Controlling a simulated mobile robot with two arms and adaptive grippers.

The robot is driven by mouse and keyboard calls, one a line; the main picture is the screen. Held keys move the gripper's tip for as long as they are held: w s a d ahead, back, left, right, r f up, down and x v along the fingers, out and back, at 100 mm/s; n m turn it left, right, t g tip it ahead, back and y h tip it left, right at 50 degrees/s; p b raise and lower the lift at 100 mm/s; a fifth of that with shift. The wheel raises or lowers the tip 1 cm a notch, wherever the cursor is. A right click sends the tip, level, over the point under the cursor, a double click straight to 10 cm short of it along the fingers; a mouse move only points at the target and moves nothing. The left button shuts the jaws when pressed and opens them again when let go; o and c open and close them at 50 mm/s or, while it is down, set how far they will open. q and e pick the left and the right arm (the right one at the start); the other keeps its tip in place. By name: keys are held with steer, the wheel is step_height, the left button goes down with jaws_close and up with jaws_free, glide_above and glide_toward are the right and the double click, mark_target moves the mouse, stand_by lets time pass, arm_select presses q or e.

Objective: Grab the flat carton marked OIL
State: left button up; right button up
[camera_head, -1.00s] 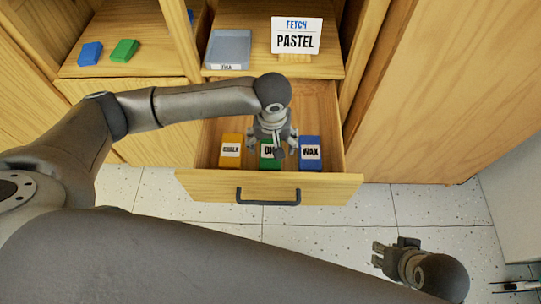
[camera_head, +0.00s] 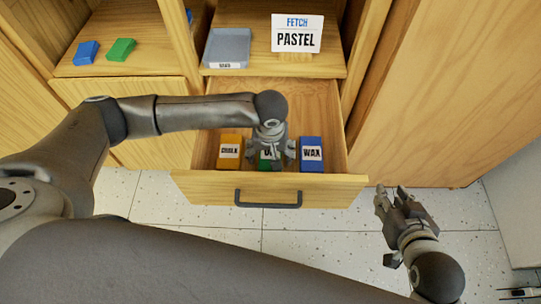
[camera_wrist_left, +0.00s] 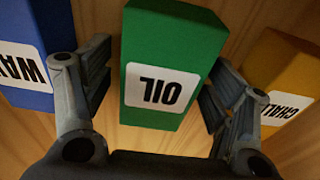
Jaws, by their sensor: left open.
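The green carton marked OIL (camera_head: 266,164) lies in the open drawer between the other two cartons. My left gripper (camera_head: 270,158) is above it in the head view and hides much of it. In the left wrist view the OIL carton (camera_wrist_left: 165,60) fills the middle, its label upside down. The open left fingers stand on either side of it, with small gaps showing. My right gripper (camera_head: 393,196) is open and empty, out to the right of the drawer above the floor.
In the drawer (camera_head: 215,190), the yellow CHALK carton (camera_head: 229,146) is left of OIL and the blue WAX carton (camera_head: 311,152) right, both close to the fingers. A grey tray (camera_head: 228,45) and a FETCH PASTEL sign (camera_head: 297,33) stand on the shelf behind.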

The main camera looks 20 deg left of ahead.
arm_select(q)
steer(key=c, duration=1.2)
